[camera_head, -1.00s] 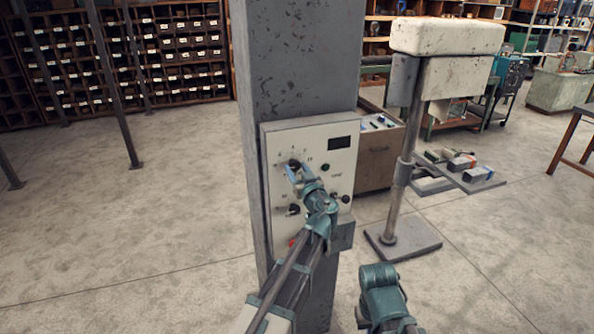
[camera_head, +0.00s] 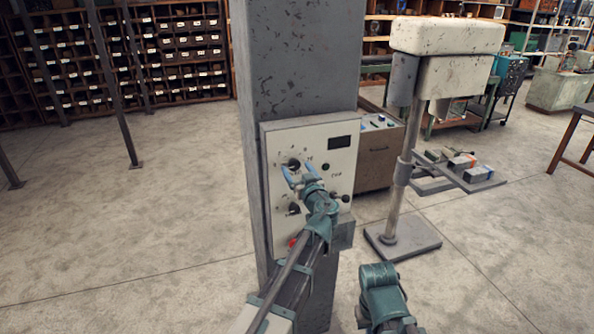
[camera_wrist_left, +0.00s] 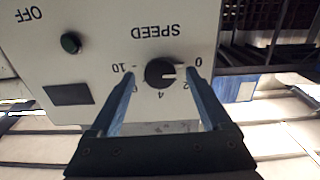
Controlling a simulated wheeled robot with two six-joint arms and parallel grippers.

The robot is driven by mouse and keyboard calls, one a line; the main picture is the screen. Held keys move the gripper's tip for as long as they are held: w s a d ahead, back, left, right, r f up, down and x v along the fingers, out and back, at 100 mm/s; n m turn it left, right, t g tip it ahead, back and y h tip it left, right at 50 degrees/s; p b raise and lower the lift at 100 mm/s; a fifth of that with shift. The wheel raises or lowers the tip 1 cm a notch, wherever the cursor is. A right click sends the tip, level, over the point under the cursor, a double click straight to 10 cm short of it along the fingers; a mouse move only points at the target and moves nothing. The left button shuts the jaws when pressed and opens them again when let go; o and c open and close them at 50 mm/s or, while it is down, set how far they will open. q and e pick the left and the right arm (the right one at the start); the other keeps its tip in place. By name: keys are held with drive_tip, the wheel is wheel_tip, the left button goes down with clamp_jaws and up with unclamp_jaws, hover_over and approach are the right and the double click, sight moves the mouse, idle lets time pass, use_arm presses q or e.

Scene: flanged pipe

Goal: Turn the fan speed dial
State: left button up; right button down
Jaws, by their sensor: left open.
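The speed dial (camera_head: 293,163) is a round black knob on the upper left of a pale control panel (camera_head: 343,160). In the left wrist view the dial (camera_wrist_left: 160,72) shows upside down, with "SPEED" and numbers from 0 to 10 around it. Its light pointer mark points right in that picture, near the 0 and 2. My left gripper (camera_head: 299,172) is open, its blue fingers apart in front of the panel. In the left wrist view the fingers of the left gripper (camera_wrist_left: 164,82) stand on either side of the dial, with gaps, holding nothing.
The panel is fixed to a grey column (camera_head: 300,60). A pedestal machine (camera_head: 446,40) stands to the right.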

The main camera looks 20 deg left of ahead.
use_arm(q)
drive_tip(key=v, duration=1.3)
drive_tip(key=shift+s+d, duration=0.15)
drive_tip(key=s+a+f+m+g+h, duration=0.1)
drive_tip(key=s+a+f+g+h, duration=0.1)
drive_tip(key=s+a+f+g, duration=0.5)
drive_tip(key=s+a+f+m+g+h, duration=0.15)
drive_tip(key=s+f+g, duration=0.25)
drive_tip(key=f, duration=0.7)
drive_tip(key=s+d+f+m+g+h+b, duration=0.2)
drive_tip(key=s+d+f+m+b, duration=0.2)
drive_tip(key=s+d+f+b, duration=0.2)
drive_tip(key=s+d+f+m+g+h+b, duration=0.2)
drive_tip(key=s+d+f+m+h+b, duration=0.1)
drive_tip(key=s+d+f+b, duration=0.4)
drive_tip(key=d+f+m, duration=0.1)
drive_tip(key=d+f, duration=0.2)
drive_tip(key=d, duration=0.1)
drive_tip(key=shift+f, duration=0.4)
